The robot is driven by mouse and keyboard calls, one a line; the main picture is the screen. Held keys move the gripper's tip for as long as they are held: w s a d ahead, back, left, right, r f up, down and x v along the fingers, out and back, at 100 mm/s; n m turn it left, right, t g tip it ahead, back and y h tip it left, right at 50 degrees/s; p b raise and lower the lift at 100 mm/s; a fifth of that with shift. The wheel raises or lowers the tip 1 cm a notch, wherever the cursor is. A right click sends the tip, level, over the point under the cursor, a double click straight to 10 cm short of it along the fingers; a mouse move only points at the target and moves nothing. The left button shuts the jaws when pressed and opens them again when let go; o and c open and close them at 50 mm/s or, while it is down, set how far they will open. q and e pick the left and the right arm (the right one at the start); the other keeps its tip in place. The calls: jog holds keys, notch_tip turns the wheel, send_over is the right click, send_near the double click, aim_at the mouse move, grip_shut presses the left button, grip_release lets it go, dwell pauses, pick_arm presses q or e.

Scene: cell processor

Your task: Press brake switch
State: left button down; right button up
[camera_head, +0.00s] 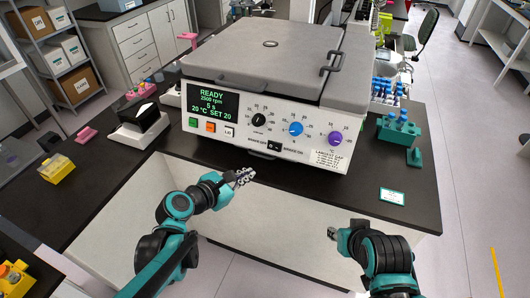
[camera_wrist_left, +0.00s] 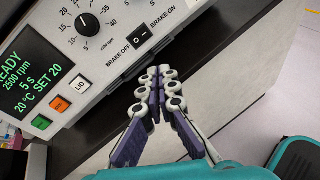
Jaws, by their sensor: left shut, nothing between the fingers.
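The brake switch (camera_head: 275,146) is a small black rocker low on the front panel of the white centrifuge (camera_head: 225,135). In the left wrist view the switch (camera_wrist_left: 140,40) sits between the labels BRAKE OFF and BRAKE ON, with O and I marks on it. My left gripper (camera_head: 247,174) is shut and empty, in front of the panel, below and left of the switch in the head view. In the left wrist view its closed fingertips (camera_wrist_left: 160,72) are just below the switch, with a visible gap. My right gripper (camera_head: 333,233) is low at the right, its fingers hardly visible.
The panel has a display (camera_head: 213,103), a black knob (camera_head: 259,120), a blue knob (camera_head: 296,129), a purple knob (camera_head: 335,138) and several buttons. A teal tube rack (camera_head: 399,131) stands right on the black bench (camera_head: 372,176). A black-and-white device (camera_head: 139,130) stands left.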

aim_at(277, 149)
pick_arm(q)
jog(key=n, duration=0.1)
jog(key=w+n, duration=0.1)
jog(key=n, duration=0.1)
jog(key=r+n, duration=0.1)
jog(key=shift+w+a+n+t+h, duration=0.3)
jog(key=shift+w+a+t+h, duration=0.1)
pick_arm(e)
jog(key=shift+s+a, duration=0.1)
jog(key=shift+a, duration=0.3)
